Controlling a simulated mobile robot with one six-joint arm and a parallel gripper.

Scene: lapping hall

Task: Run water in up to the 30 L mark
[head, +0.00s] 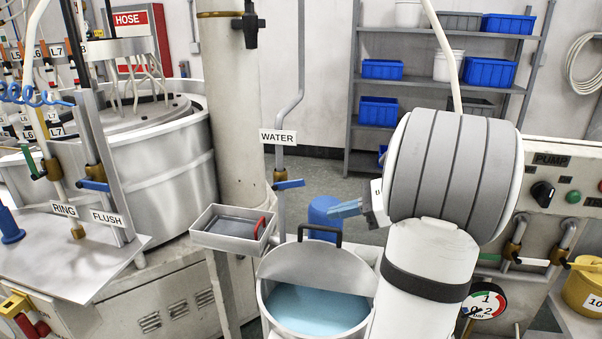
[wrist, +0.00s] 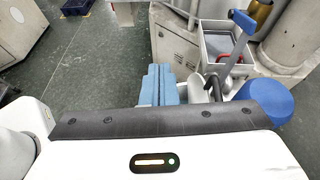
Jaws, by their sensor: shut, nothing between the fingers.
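The pipe labelled WATER (head: 278,137) comes down to a brass valve with a blue lever (head: 289,184), which lies crosswise to the pipe, pointing right. The lever also shows in the wrist view (wrist: 243,21). Below stands a pale round vessel (head: 263,292) with a half lid and black handle; light-blue water (head: 315,308) shows in it. No litre marks are readable, and the pipe's outlet is hidden, so I cannot tell whether water runs. My gripper (head: 346,208), with blue fingers, is shut and empty, right of the lever and apart from it. It also shows in the wrist view (wrist: 158,84).
A grey tray (head: 215,238) with a red-handled item stands left of the pipe. A blue round object (head: 323,212) is behind the vessel. RING and FLUSH valves (head: 94,184) are at left, the pump panel (head: 553,190) at right. Shelves (head: 435,88) stand behind.

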